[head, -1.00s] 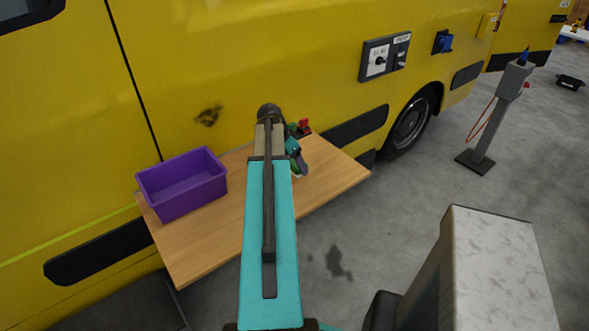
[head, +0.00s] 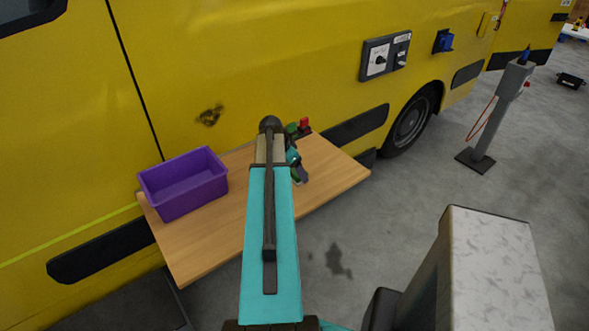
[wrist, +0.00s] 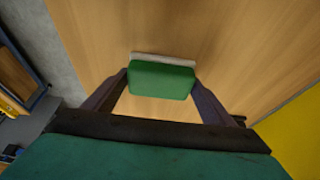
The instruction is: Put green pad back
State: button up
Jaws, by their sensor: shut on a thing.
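The green pad (wrist: 162,82) is between the two fingers of my gripper (wrist: 160,86) in the wrist view. It has a pale strip along its far edge, and the wooden table top (wrist: 215,30) lies beyond it. I cannot tell whether the pad touches the table. In the head view my gripper (head: 299,174) is over the right part of the table (head: 335,172), mostly hidden behind my turquoise arm. Only a small bit of green shows there beside the dark fingers.
A purple open bin (head: 183,190) stands on the table's left end and looks empty. A small red thing (head: 304,124) and a green one (head: 291,129) are at the table's back edge. The yellow van (head: 240,60) stands behind. A grey post (head: 491,123) stands at right.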

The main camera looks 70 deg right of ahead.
jog(key=shift+f, duration=0.2)
jog(key=o, duration=0.9)
jog(key=shift+r, duration=0.2)
jog(key=shift+b+v, duration=1.55)
jog(key=shift+v, duration=4.4)
jog(key=shift+r, duration=0.1)
